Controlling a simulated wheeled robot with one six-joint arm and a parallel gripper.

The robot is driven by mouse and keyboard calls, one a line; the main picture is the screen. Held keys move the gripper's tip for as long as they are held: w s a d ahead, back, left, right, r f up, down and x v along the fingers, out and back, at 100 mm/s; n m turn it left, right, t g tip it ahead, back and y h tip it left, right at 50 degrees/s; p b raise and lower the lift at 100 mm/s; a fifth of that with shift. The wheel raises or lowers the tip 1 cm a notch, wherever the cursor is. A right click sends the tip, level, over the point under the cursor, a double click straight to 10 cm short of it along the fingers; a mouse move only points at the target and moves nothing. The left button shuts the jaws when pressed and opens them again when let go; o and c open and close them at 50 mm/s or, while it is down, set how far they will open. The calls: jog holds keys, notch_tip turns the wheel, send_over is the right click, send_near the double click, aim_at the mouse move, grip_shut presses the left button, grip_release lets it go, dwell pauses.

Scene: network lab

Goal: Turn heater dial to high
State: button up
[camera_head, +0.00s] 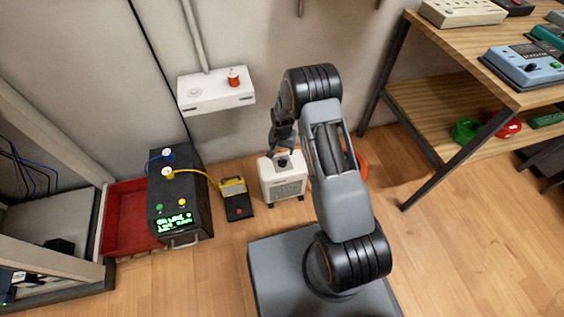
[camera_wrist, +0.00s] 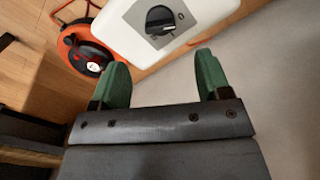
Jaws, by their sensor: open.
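The heater (camera_head: 284,183) is a small white box on short feet on the wooden floor in the head view, partly hidden by my arm. Its top fills the upper middle of the wrist view (camera_wrist: 114,30). The heater dial (camera_wrist: 160,20) is a black round knob on a grey plate on that top, with small marks beside it too fine to read. My gripper (camera_wrist: 160,75) is open and empty, its green fingers spread below the dial in the wrist view and apart from it. In the head view my gripper (camera_head: 281,150) hangs over the heater.
An orange cable reel (camera_wrist: 85,50) stands beside the heater. A black device with a green display (camera_head: 178,200), a red tray (camera_head: 125,225) and a yellow-black meter (camera_head: 236,198) are to the left. A white wall box (camera_head: 215,92) is behind. A wooden bench (camera_head: 450,50) stands right.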

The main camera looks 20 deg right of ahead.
aim_at(282, 160)
notch_tip(282, 160, down, 8)
jog(key=shift+f+b, duration=0.1)
jog(key=shift+b, duration=1.15)
jog(key=shift+c, duration=0.5)
jog(key=c, duration=0.8)
